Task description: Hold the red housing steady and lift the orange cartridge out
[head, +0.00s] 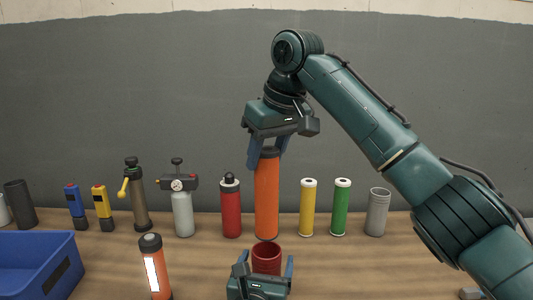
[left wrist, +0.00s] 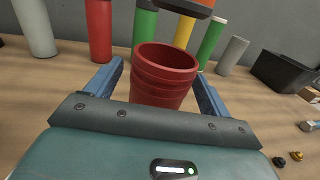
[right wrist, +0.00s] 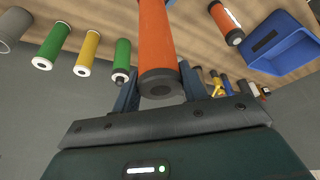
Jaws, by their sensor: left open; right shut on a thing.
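The orange cartridge (head: 266,200) hangs upright from my right gripper (head: 268,150), which is shut on its top end. It also shows between the fingers in the right wrist view (right wrist: 156,40). The red housing (head: 266,258) is an open-topped cup on the table. Its mouth looks empty in the left wrist view (left wrist: 165,58), and the cartridge's lower end (left wrist: 192,8) is above it, apart from the rim. My left gripper (head: 262,270) is open, with a finger on each side of the housing and gaps beside it.
Behind stand a red bottle (head: 231,210), a yellow canister (head: 307,210), a green canister (head: 341,210) and a grey cup (head: 377,212). At left are a grey gauge bottle (head: 182,210), an orange flashlight (head: 154,270) and a blue bin (head: 40,265).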

